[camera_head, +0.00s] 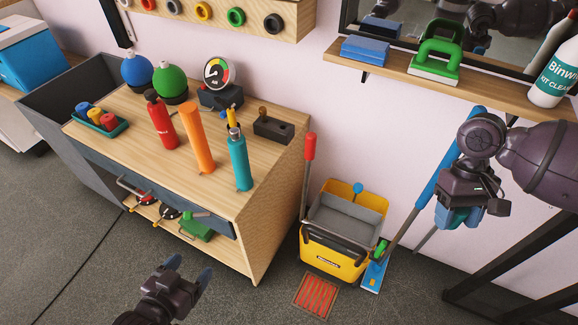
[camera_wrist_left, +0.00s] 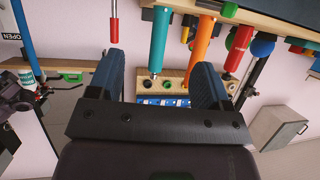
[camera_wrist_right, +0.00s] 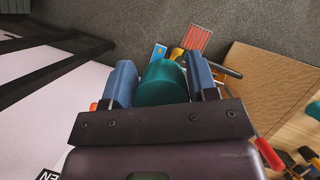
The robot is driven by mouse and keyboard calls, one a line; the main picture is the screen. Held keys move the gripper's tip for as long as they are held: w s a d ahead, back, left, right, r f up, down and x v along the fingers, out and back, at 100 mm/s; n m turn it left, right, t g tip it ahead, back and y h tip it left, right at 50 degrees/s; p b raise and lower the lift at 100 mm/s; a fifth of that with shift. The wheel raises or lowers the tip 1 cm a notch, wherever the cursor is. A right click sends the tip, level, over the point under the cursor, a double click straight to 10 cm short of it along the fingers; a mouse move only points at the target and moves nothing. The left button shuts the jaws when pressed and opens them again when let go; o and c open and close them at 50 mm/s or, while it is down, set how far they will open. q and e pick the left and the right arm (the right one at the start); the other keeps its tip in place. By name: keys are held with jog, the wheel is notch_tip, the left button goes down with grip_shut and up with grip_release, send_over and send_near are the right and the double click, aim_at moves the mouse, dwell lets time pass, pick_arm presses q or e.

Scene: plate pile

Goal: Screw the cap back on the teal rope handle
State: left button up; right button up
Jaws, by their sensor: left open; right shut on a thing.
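The teal rope handle (camera_head: 239,163) stands upright near the front right of the wooden workbench, a grey tip at its top. It also shows upside down in the left wrist view (camera_wrist_left: 159,42), between and beyond the fingers. My right gripper (camera_head: 458,218) is shut on a teal cap (camera_wrist_right: 162,84), held in the air well to the right of the handle, beyond the yellow bucket. Part of the cap is hidden by the fingers. My left gripper (camera_head: 189,270) is open and empty, low in front of the bench and apart from the handle.
An orange handle (camera_head: 197,142) and a red extinguisher-like bottle (camera_head: 162,122) stand left of the teal handle. A dark block (camera_head: 273,128) lies behind it. A yellow mop bucket (camera_head: 334,252) stands on the floor between bench and right arm. A shelf (camera_head: 480,82) is above.

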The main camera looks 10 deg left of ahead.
pick_arm(q)
jog(key=w+d+r+m+t+h+b, duration=0.1)
jog(key=w+t+h+b, duration=0.15)
jog(key=w, duration=0.65)
jog(key=t+h+b, duration=0.2)
jog(key=t, duration=0.1)
send_near(235, 157)
jog(key=shift+s+d+r+y, duration=0.1)
jog(key=shift+r+y, duration=0.15)
jog(key=shift+r, duration=0.05)
pick_arm(e)
jog(key=d+f+n+h, duration=0.1)
jog(key=d+f+n, duration=0.1)
jog(key=d+f, duration=0.5)
jog(key=w+d+f+n+g+h, duration=0.1)
jog(key=d+f+n, duration=0.2)
jog(key=d+f, duration=0.4)
jog(key=d, duration=0.7)
jog(key=shift+w+d+n, duration=0.25)
jog(key=shift+d+n, duration=0.05)
jog(key=shift+d, duration=0.1)
pick_arm(q)
jog(key=x, duration=0.6)
jog(key=shift+f, duration=0.2)
jog(key=shift+w+d+r, duration=0.15)
jog(key=shift+w, duration=0.2)
pick_arm(e)
jog(key=shift+s+f, duration=0.25)
jog(key=shift+f, duration=0.7)
